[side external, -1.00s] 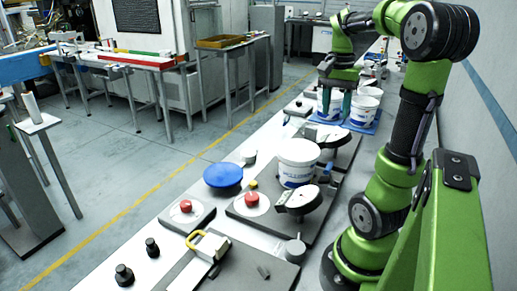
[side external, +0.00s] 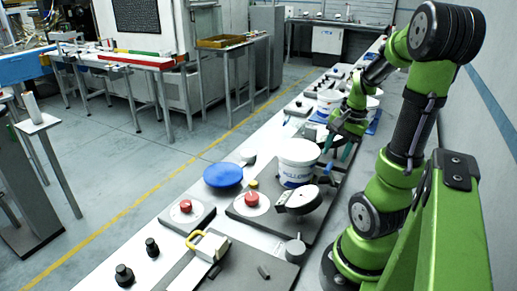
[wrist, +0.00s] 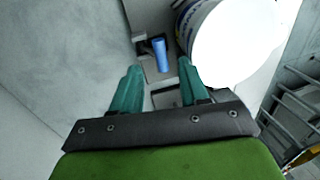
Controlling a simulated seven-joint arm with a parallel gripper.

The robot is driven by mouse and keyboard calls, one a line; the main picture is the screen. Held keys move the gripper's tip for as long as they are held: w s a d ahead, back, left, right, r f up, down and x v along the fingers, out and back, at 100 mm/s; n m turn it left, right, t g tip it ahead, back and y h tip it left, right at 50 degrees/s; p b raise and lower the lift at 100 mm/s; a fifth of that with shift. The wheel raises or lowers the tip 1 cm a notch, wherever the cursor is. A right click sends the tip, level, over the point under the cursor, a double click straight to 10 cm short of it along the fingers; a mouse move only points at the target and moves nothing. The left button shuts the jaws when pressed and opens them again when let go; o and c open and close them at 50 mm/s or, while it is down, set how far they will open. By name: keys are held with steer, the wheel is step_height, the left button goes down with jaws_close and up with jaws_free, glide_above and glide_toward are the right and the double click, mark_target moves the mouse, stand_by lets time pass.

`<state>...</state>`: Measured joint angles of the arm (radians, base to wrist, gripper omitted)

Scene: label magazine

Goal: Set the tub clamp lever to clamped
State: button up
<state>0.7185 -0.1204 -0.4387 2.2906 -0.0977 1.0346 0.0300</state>
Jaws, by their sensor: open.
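The white tub (side external: 297,165) stands upright on a dark plate on the bench. In the wrist view the tub (wrist: 232,45) fills the upper right. A blue handle (wrist: 161,54) on a small dark mount, apparently the clamp lever, is beside the tub, just beyond my fingertips. My gripper (side external: 338,148) points down behind and right of the tub. In the wrist view my gripper (wrist: 159,67) is open, with nothing between its teal fingers.
A round dial (side external: 304,199) is in front of the tub. More tubs (side external: 328,100) stand farther back. The aisle floor on the left is clear.

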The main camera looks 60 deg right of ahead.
mark_target(329, 167)
steer(key=x, duration=0.5)
jaws_close()
stand_by(0.3)
